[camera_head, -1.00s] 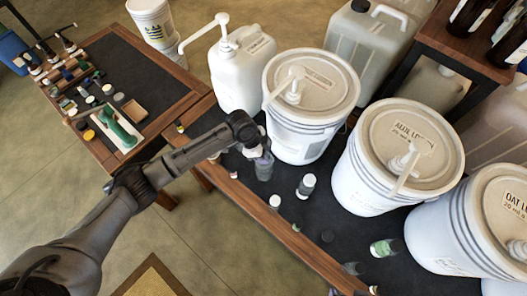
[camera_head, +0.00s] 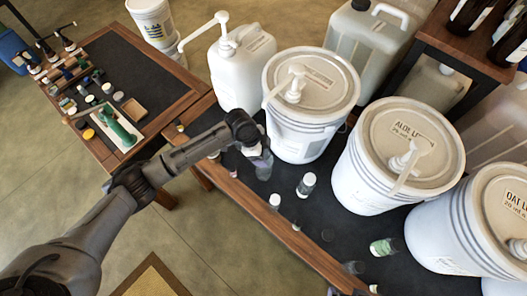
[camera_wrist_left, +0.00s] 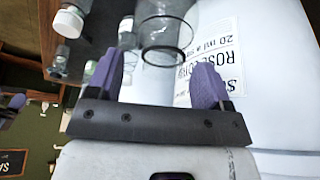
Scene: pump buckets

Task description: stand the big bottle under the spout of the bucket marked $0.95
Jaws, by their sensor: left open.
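A clear bottle (camera_head: 264,172) stands on the dark table top beside the nearest white pump bucket (camera_head: 300,140). In the left wrist view the clear bottle (camera_wrist_left: 166,30) is just beyond the fingertips, with its round glass end towards me. My left gripper (camera_wrist_left: 160,62) is open, its two purple fingers apart; in the head view it (camera_head: 258,148) is at the bottle and partly hides it. The bucket's label (camera_wrist_left: 212,60) shows "20 ml" but its price is cut off. No $0.95 mark is legible. My right gripper is not in view.
The aloe bucket (camera_head: 365,190) and another bucket (camera_head: 440,250) stand to the right. A white jug (camera_head: 240,75) is behind. A side table (camera_head: 150,70) holds small items.

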